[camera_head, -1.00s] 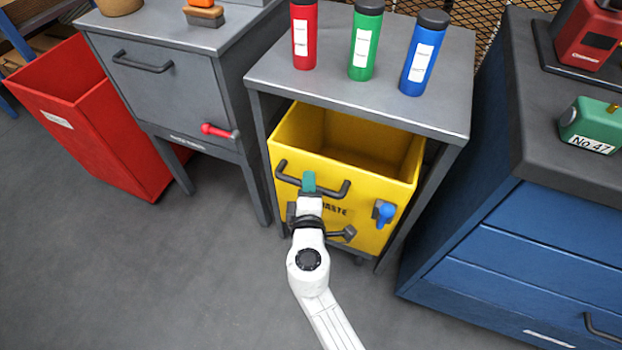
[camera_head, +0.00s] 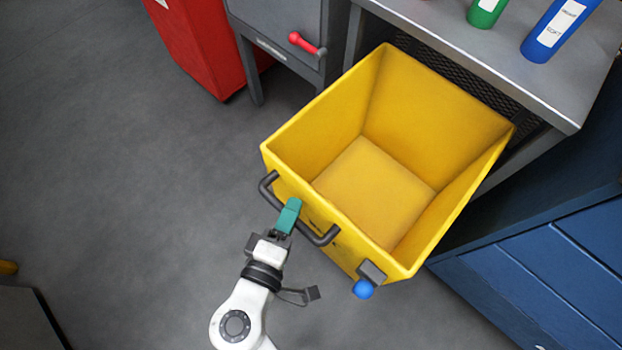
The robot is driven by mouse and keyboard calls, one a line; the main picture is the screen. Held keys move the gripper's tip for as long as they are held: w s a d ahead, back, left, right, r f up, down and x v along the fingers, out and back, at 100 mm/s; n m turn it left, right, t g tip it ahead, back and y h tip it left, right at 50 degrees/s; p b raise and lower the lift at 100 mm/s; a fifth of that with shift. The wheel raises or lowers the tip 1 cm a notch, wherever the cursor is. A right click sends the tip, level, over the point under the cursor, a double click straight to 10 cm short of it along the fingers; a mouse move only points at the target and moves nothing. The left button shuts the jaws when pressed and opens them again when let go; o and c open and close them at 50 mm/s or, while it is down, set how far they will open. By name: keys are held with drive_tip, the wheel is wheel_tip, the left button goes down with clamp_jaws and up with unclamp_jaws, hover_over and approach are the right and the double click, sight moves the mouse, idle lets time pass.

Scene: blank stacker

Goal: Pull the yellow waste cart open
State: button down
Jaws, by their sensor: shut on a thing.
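The yellow waste cart (camera_head: 390,258) stands mostly out in front of the grey table (camera_head: 480,50), with its back edge still close to the table front. Its open top shows an empty inside. A dark bar handle (camera_head: 322,238) runs across its front face. The far fingertip and the exact grip on the bar are partly hidden. A blue knob (camera_head: 363,289) on a dark bracket sits at the right of the cart's front.
A grey cabinet with a red handle (camera_head: 305,43) and a red bin (camera_head: 205,50) stand at upper left. Blue drawers (camera_head: 570,250) stand close on the cart's right. Green (camera_head: 486,10) and blue (camera_head: 556,30) bottles stand on the table.

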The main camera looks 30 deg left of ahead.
drive_tip(key=shift+s+a+f, duration=0.1)
drive_tip(key=shift+s+a, duration=0.1)
drive_tip(key=shift+s, duration=0.7)
drive_tip(key=c, duration=1.1)
unclamp_jaws()
drive_tip(key=shift+o, duration=0.2)
drive_tip(key=p+v, duration=0.1)
drive_tip(key=v, duration=0.9)
drive_tip(key=shift+s+p, duration=0.3)
drive_tip(key=shift+s, duration=0.1)
